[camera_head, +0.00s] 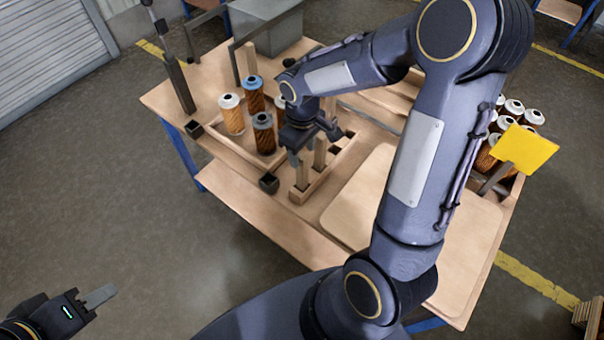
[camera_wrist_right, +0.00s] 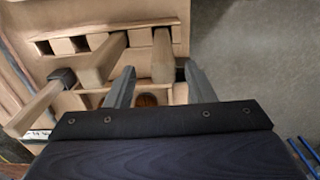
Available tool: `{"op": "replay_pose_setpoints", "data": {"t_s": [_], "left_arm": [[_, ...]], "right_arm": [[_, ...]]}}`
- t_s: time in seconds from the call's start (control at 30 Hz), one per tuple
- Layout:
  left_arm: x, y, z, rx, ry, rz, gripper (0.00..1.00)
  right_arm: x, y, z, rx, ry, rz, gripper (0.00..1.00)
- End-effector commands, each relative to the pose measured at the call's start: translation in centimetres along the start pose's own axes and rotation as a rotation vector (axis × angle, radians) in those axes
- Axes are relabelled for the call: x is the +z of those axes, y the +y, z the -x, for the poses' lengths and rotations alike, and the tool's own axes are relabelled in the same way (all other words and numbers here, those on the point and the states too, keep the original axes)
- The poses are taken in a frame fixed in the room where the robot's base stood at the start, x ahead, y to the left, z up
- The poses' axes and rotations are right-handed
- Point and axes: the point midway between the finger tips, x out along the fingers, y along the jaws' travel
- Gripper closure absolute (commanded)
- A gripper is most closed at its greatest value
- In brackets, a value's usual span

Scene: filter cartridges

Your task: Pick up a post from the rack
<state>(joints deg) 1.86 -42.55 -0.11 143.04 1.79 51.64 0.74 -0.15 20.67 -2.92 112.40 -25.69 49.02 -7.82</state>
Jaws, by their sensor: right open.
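The wooden rack (camera_head: 318,184) has several square slots and stands on the workbench. Wooden posts stand in it, one at the front (camera_head: 302,173) and one behind it (camera_head: 320,152). My right gripper (camera_head: 313,143) is open, low over the rack. In the right wrist view, its spread fingers (camera_wrist_right: 160,88) have one upright post (camera_wrist_right: 162,55) in the gap between them. A second post (camera_wrist_right: 102,60) leans across the picture left of the fingers. Whether the fingers touch the post cannot be told.
Filter cartridges stand left of the rack: white-topped (camera_head: 231,114), blue-topped (camera_head: 254,95) and dark-topped (camera_head: 264,134). More white-topped cartridges (camera_head: 513,107) sit at the right by a yellow sign (camera_head: 524,149). A grey bin (camera_head: 265,28) is at the back. My right arm hides part of the bench.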

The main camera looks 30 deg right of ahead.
Motion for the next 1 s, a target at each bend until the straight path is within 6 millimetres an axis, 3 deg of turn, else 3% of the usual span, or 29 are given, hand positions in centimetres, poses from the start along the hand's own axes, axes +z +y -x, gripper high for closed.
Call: {"op": "replay_pose_setpoints", "data": {"t_s": [0.33, 0.67, 1.0], "left_arm": [[-0.4, 0.3, 0.7, 0.0, 0.0, 0.0, 0.64], [-0.4, 0.3, 0.7, 0.0, 0.0, 0.0, 0.64], [-0.4, 0.3, 0.7, 0.0, 0.0, 0.0, 0.64]], "right_arm": [[0.2, -0.4, -4.7, -0.002, -0.003, -0.001, 0.51], [0.2, -0.4, -5.5, -0.001, 0.001, -0.002, 0.51], [0.2, -0.4, -5.4, -0.001, 0.001, -0.002, 0.95]]}}
